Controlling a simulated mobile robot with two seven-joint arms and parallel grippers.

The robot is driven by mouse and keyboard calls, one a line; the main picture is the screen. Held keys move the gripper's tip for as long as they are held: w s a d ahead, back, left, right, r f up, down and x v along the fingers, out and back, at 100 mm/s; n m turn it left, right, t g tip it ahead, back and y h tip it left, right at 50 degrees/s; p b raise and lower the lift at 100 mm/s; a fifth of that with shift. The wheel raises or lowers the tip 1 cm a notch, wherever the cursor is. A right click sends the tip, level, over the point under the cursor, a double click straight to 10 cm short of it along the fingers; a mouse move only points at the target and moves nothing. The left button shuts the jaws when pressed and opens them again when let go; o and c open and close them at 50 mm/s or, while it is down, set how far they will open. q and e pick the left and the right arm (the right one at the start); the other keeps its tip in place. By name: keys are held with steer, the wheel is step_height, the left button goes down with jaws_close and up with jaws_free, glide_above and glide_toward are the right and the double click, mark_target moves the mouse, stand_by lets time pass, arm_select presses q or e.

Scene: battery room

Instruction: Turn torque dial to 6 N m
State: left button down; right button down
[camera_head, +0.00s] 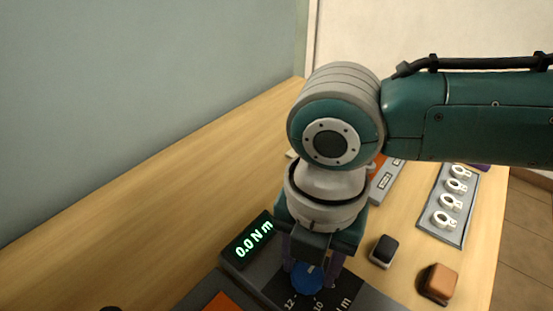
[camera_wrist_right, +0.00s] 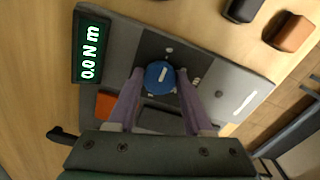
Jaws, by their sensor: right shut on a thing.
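The blue torque dial (camera_head: 308,279) sits on a dark scale plate on the grey unit. In the right wrist view the dial (camera_wrist_right: 160,76) shows a white pointer mark. My right gripper (camera_head: 312,272) comes from above and is shut on the dial, one finger on each side. The wrist view shows both purple fingers of the gripper (camera_wrist_right: 160,84) against it. The display (camera_head: 250,242) reads 0.0 N m; it also shows in the wrist view (camera_wrist_right: 90,50). The numbers 12 and 10 show on the scale; the rest is hidden or too small. My left gripper is not in view.
A black block (camera_head: 383,250) and a brown block (camera_head: 438,283) stand right of the unit. A grey tray (camera_head: 457,233) with several white ring-shaped parts lies farther right. An orange patch (camera_wrist_right: 104,106) shows on the unit. The wooden table is clear on the left.

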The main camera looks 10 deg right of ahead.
mark_target(308, 272)
steer(key=shift+a, duration=0.1)
steer(key=shift+c, duration=1.5)
jaws_free()
step_height(308, 272, up, 10)
steer(key=p, duration=0.1)
steer(key=shift+s, duration=0.1)
